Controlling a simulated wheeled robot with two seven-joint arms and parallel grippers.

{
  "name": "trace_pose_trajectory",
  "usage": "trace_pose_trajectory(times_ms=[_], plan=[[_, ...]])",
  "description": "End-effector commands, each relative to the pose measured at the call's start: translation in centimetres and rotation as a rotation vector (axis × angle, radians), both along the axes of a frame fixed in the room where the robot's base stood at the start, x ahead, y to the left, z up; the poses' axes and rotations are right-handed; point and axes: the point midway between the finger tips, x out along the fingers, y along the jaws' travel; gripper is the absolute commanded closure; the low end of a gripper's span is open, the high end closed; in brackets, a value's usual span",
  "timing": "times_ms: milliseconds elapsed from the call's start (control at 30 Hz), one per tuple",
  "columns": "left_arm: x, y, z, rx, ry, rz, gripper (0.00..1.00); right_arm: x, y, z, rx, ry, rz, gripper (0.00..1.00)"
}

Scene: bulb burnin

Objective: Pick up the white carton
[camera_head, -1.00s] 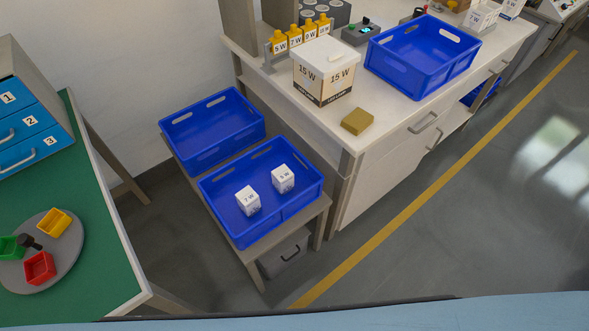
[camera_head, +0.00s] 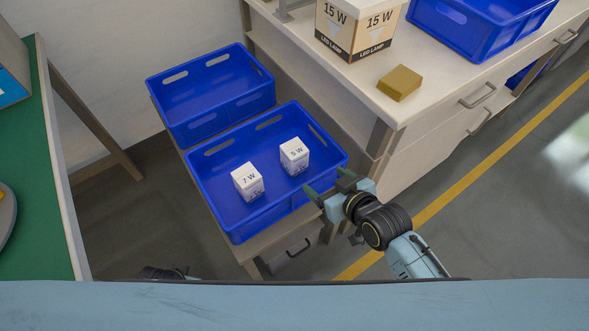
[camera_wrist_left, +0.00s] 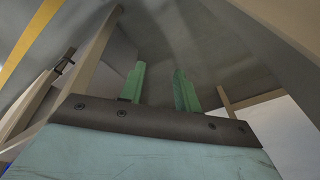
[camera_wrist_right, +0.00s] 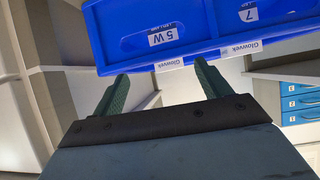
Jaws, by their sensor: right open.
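Two white cartons stand in the near blue crate (camera_head: 228,222): one marked 7 W (camera_head: 248,182) and one marked 5 W (camera_head: 294,156), to its right. My right gripper (camera_head: 328,183) is open and empty at the crate's right edge, to the right of and a little below the 5 W carton in the head view. In the right wrist view, its fingers (camera_wrist_right: 160,76) are apart, with the crate (camera_wrist_right: 105,35) beyond them and 5 W and 7 labels showing. My left gripper (camera_wrist_left: 159,72) has its fingers apart with nothing between them; it points at floor and wooden frame parts.
An empty blue crate (camera_head: 165,100) stands behind the near one. On the white bench (camera_head: 440,100) are a 15 W LED lamp box (camera_head: 350,40), a tan block (camera_head: 399,83) and another blue crate (camera_head: 470,30). A green table (camera_head: 35,190) is at left.

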Motion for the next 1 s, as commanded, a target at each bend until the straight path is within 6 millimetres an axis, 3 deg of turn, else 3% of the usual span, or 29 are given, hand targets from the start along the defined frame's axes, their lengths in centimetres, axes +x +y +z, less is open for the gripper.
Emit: trace_pose_trajectory(times_ms=[100, 233, 700, 1000], plan=[[0.4, 0.1, 0.3, 0.004, -0.007, 0.000, 0.67, 1.3, 1.6, 1.7, 0.040, -0.090, 0.040, 0.24], [0.7, -0.2, 0.9, 0.000, -0.010, 0.000, 0.67, 2.2, 2.3, 1.9, 0.057, -0.120, 0.048, 0.24], [2.0, -3.3, 6.7, -0.043, -0.049, -0.002, 0.67, 7.1, 5.4, -0.7, 0.058, -0.122, 0.048, 0.24], [2.0, -3.9, 8.6, -0.054, -0.058, -0.002, 0.67, 8.2, 6.2, -1.1, 0.057, -0.123, 0.048, 0.24]])
